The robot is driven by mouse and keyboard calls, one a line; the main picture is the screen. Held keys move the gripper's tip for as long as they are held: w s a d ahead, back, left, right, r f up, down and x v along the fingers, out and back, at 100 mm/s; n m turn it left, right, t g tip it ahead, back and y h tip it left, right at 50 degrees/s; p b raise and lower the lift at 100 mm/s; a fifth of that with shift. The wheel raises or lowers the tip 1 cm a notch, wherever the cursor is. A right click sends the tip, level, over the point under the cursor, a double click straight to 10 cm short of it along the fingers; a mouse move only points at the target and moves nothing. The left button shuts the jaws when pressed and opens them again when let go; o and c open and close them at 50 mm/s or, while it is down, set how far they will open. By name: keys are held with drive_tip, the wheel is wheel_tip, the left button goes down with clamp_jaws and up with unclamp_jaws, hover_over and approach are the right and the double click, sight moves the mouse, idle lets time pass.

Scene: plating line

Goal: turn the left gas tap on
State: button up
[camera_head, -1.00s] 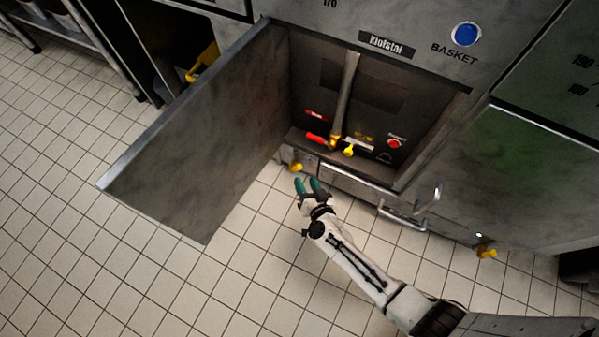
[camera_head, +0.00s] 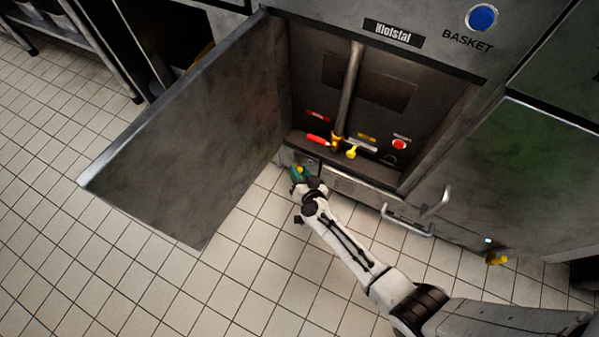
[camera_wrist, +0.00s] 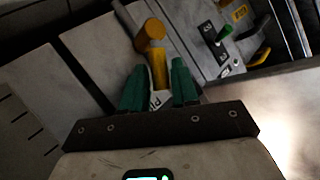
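The left gas tap (camera_wrist: 154,46) is yellow, with a round end and a stubby bar, on the grey front below the open cabinet. In the wrist view its bar stands between my gripper's two green fingers, with a gap showing on either side. In the head view only a bit of the tap (camera_head: 299,169) shows beside the fingers. My gripper (camera_head: 304,173) is open around or just in front of the tap; I cannot tell the exact depth. It also shows in the wrist view (camera_wrist: 158,88).
The open cabinet door (camera_head: 190,135) stands to the left of my gripper. Inside the cabinet are a red lever (camera_head: 317,139), a yellow lever (camera_head: 352,152) and a red button (camera_head: 400,144). A metal handle (camera_head: 408,220) juts out at right. Another yellow tap (camera_head: 497,260) is further right.

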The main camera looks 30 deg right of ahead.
clamp_jaws()
